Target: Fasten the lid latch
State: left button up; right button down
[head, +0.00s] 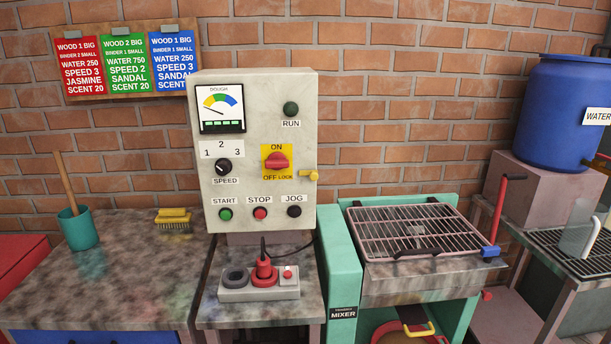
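The mixer (343,314) stands right of centre, a green-framed machine with a metal trough. Its lid, a wire grid (385,222), lies flat across the top of the trough, with a dark handle at its front edge. At the lid's right front corner is a blue block (489,251). Neither of my grippers is in view.
A control box (254,120) with a dial, a red switch and buttons stands left of the mixer. Below it is a socket strip (259,283) with a red plug. A teal cup (78,229) and yellow brush (173,217) are on the left counter. A blue barrel (562,110) stands right.

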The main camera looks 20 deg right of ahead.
aim_at(489, 253)
jog(key=z, duration=1.8)
